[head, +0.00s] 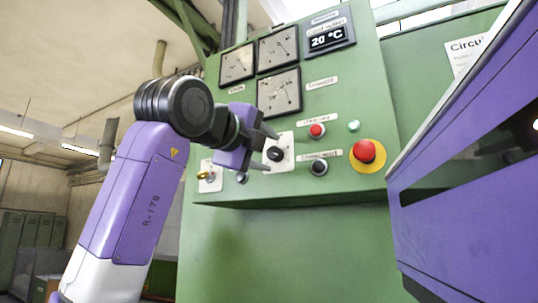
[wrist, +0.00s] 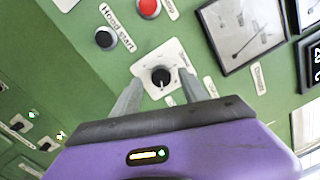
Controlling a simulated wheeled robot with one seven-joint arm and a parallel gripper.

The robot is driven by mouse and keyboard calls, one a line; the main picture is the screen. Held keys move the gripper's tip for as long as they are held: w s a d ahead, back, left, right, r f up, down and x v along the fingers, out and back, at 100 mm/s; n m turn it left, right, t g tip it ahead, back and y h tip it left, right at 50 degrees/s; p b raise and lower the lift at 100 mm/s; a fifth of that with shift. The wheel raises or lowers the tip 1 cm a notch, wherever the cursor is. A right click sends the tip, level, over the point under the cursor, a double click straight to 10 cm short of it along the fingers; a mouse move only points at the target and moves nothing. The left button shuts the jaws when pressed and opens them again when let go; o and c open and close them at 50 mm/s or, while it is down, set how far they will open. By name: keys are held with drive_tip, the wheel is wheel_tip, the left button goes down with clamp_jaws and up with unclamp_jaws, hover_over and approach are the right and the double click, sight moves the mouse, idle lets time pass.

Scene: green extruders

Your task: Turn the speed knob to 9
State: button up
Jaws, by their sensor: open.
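The speed knob (head: 275,154) is a small black dial on a white plate (head: 284,162) on the green control panel. It also shows in the wrist view (wrist: 160,77), with a pale pointer mark; the numbers around it are too small to read. My gripper (head: 267,149) is open in front of the plate. In the wrist view its two fingers (wrist: 160,77) stand either side of the knob, with gaps visible. I cannot tell how far the fingertips are from the panel face.
A red button (head: 317,130), a black button (head: 319,168) and a red emergency stop (head: 364,151) on yellow sit to the right. Dial gauges (head: 279,92) and a "20 °C" display (head: 327,37) are above. A brass-coloured switch (head: 206,175) sits at lower left.

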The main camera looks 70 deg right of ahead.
drive_tip(key=b+v, duration=0.1)
drive_tip(key=v, duration=0.5)
drive_tip(key=shift+b, duration=0.3)
